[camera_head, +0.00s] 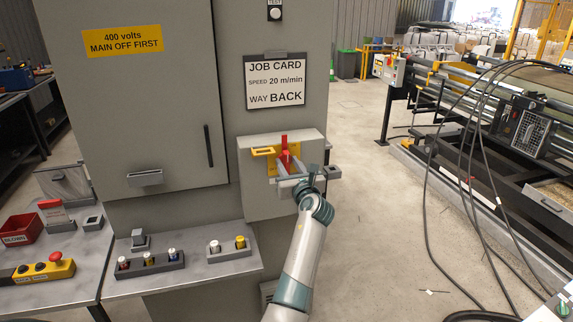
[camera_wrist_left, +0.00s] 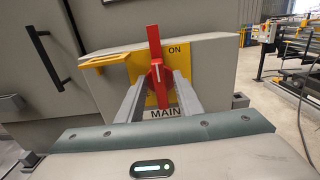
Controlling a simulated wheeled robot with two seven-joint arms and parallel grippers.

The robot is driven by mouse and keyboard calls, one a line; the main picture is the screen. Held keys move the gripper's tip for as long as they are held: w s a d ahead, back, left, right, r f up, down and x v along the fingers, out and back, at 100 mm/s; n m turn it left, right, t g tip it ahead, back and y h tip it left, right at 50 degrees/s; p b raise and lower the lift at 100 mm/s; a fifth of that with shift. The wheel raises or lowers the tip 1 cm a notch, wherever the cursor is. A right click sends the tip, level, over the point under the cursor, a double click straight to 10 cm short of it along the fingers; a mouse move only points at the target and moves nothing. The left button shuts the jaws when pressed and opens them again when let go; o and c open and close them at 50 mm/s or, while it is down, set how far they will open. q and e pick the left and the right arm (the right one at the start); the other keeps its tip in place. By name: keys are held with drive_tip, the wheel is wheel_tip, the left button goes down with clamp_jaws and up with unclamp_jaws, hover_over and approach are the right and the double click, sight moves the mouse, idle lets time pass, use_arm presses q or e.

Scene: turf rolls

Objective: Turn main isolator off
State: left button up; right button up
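The main isolator is a red rotary handle (camera_head: 285,149) on a yellow plate on a grey box (camera_head: 250,195). In the left wrist view the handle (camera_wrist_left: 155,50) stands upright beside the word ON, with a MAIN label (camera_wrist_left: 165,113) below. My left gripper (camera_head: 289,163) is at the handle from the front. In the wrist view its two fingers (camera_wrist_left: 158,85) lie either side of the handle's red hub, spread apart; whether they touch it is unclear. A yellow hasp-like piece (camera_wrist_left: 105,61) sticks out left of the handle. My right gripper is not in view.
A grey cabinet (camera_head: 160,90) carries a "400 volts MAIN OFF FIRST" sign (camera_head: 122,41). A job card (camera_head: 275,83) hangs above the isolator. A bench (camera_head: 215,264) with small switches stands below left. Open floor and loose cables (camera_head: 430,200) lie right.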

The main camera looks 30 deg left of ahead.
use_arm(q)
drive_tip(key=shift+s+d, duration=0.1)
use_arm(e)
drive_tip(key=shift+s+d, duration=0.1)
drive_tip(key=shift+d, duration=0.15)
use_arm(q)
clamp_jaws()
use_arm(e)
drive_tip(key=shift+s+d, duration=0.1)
